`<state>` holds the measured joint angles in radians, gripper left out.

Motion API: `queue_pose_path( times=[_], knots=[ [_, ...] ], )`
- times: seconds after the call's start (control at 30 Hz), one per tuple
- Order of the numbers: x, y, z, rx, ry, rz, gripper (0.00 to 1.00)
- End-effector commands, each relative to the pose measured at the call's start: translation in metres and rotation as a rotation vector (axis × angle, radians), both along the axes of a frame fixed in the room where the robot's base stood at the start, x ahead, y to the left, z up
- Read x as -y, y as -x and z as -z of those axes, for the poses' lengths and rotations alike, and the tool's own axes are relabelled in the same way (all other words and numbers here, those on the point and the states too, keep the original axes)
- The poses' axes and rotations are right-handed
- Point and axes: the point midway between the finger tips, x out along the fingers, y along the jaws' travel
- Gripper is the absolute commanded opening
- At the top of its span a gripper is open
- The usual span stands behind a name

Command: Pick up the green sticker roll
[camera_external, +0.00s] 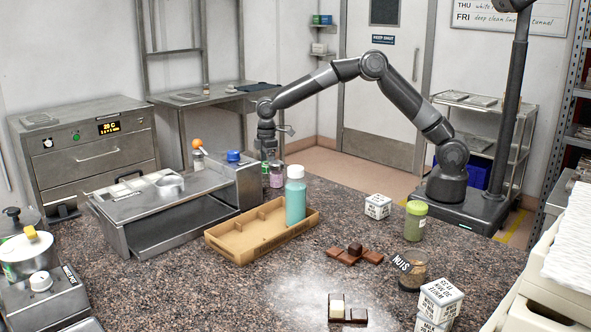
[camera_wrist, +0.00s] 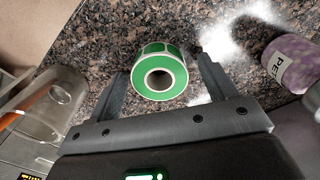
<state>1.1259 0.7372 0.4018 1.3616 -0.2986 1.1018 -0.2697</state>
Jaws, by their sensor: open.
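The green sticker roll (camera_wrist: 175,59) shows in the wrist view as a green ring with a pale core and light label outlines, resting on the speckled counter. My gripper (camera_wrist: 158,82) is open, with one finger to the left of the roll and one to the right. The roll lies between and slightly beyond the fingertips, and I cannot tell whether either finger touches it.
A purple labelled jar (camera_wrist: 291,62) lies close to the right finger in the wrist view. A clear container (camera_wrist: 48,108) is at the left. In the external view a cardboard tray (camera_external: 232,249) with a teal bottle (camera_external: 295,200) stands nearer the camera. A metal machine (camera_external: 165,208) is left.

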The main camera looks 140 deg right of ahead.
Motion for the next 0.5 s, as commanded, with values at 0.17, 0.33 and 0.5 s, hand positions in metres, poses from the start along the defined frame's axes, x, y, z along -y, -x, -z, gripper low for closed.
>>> queue_pose_path(
  times=[0.17, 0.33, 0.5],
  knots=[
    [0.0001, 0.0, -0.0004, 0.0, 0.0, 0.0, 0.7],
    [0.0001, 0.0, -0.0004, 0.0, 0.0, 0.0, 0.56],
    [0.0001, 0.0001, -0.0005, -0.001, 0.0, 0.0, 0.42]
  ],
)
